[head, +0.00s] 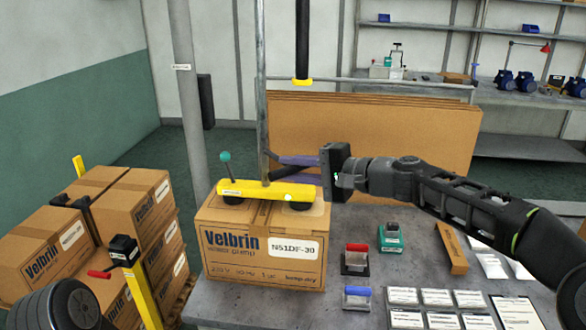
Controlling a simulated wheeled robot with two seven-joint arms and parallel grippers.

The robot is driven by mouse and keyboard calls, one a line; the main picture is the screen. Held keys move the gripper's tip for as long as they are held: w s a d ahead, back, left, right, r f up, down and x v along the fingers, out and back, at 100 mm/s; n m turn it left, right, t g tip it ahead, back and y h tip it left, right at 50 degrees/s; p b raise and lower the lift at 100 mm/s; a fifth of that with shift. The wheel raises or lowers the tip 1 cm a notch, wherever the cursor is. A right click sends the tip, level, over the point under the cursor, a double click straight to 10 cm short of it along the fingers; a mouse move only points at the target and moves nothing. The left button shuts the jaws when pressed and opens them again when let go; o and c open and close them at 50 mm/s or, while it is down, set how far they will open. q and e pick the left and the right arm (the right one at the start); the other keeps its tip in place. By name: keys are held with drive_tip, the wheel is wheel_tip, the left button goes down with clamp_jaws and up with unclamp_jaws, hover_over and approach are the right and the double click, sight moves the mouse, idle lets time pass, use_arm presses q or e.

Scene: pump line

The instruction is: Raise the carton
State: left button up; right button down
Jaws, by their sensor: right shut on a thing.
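The carton (225,262), a brown box marked Velbrin N51DF-30, stands upright on the grey table. A yellow vacuum lifter bar (257,190) lies across its top, with dark suction cups under it on the lid. A lever with a green knob (225,157) rises from the bar's left end. My right gripper (275,166) reaches in from the right above the bar and is shut on the lifter's dark handle (288,171). The exact contact is partly hidden by the fingers. Part of my left arm shows at the lower left; its gripper is out of view.
A pallet stack of similar cartons (115,215) stands left, with a yellow post and red lever (98,274) in front. A grey column (190,90) rises behind. Small stamps, a teal device (391,238) and cards lie right of the carton. Large cardboard sheets (400,130) stand behind.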

idle(0.8)
wheel_tip(320, 180, up, 7)
drive_tip(key=p, duration=0.3)
drive_tip(key=shift+r+p, duration=0.2)
drive_tip(key=shift+p, duration=0.15)
drive_tip(key=shift+f, duration=0.25)
drive_tip(key=c, duration=1.3)
unclamp_jaws()
drive_tip(key=shift+o, duration=0.2)
drive_tip(key=b+v, duration=0.3)
drive_tip(key=v, duration=0.4)
drive_tip(key=shift+s+d, duration=0.2)
drive_tip(key=shift+d, duration=0.1)
